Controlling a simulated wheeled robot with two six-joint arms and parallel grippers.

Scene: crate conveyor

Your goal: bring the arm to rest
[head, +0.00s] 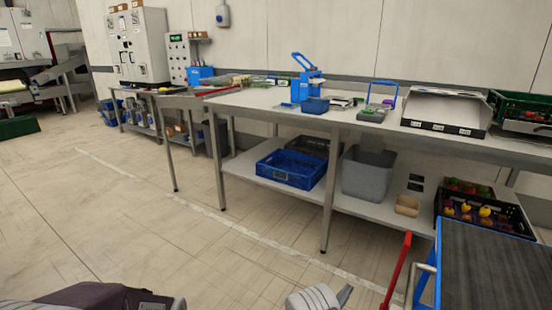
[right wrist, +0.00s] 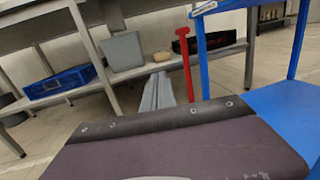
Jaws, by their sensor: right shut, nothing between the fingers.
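My right gripper (head: 344,293) shows at the bottom edge of the head view, right of the middle, only partly in frame. Its grey fingers also show in the right wrist view (right wrist: 157,92); they are closed together with nothing between them. It is in front of the steel workbench (head: 270,112), above the floor and apart from it. My left gripper is not in view.
A red lever (head: 397,270) stands just right of my right gripper, beside a blue cart (head: 424,270) with a dark top. A blue crate (head: 290,171) and a grey bin (head: 366,174) are on the bench's lower shelf.

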